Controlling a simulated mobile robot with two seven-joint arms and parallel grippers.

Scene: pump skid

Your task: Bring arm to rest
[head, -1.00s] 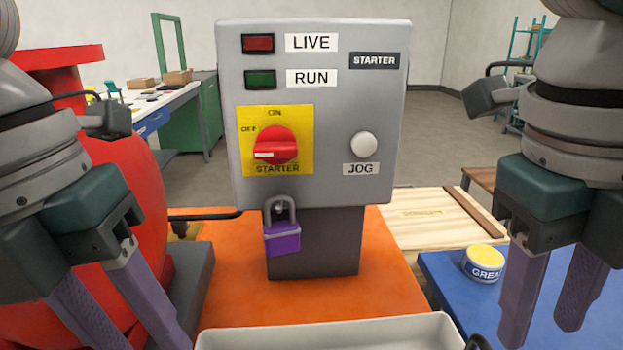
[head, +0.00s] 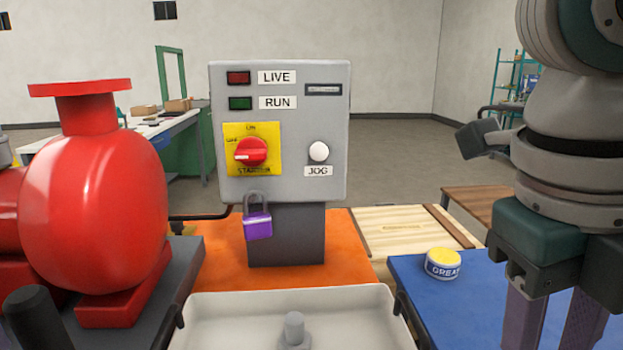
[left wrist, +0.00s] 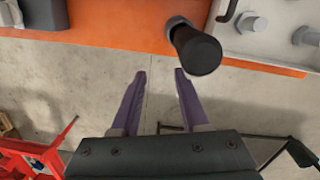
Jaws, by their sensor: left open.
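My left gripper (left wrist: 158,75) shows in the left wrist view with its two purple fingers apart and nothing between them. It hangs over bare floor, beside the orange skid edge and a black cylinder (left wrist: 197,50). It is out of the head view. My right gripper (head: 547,335) is at the right of the head view, fingers apart, tips cut off by the frame, nothing seen between them. The grey starter box (head: 285,185) stands in the middle. Its red switch (head: 251,152) points left toward OFF. A purple padlock (head: 257,226) hangs at its lower left.
A red pump (head: 95,215) stands at the left. A pale tray (head: 230,310) is at the front, with a grey fitting (head: 294,332) in it. A grease tin (head: 443,263) sits on a blue surface (head: 420,300) near my right gripper. A wooden crate (head: 400,235) lies behind.

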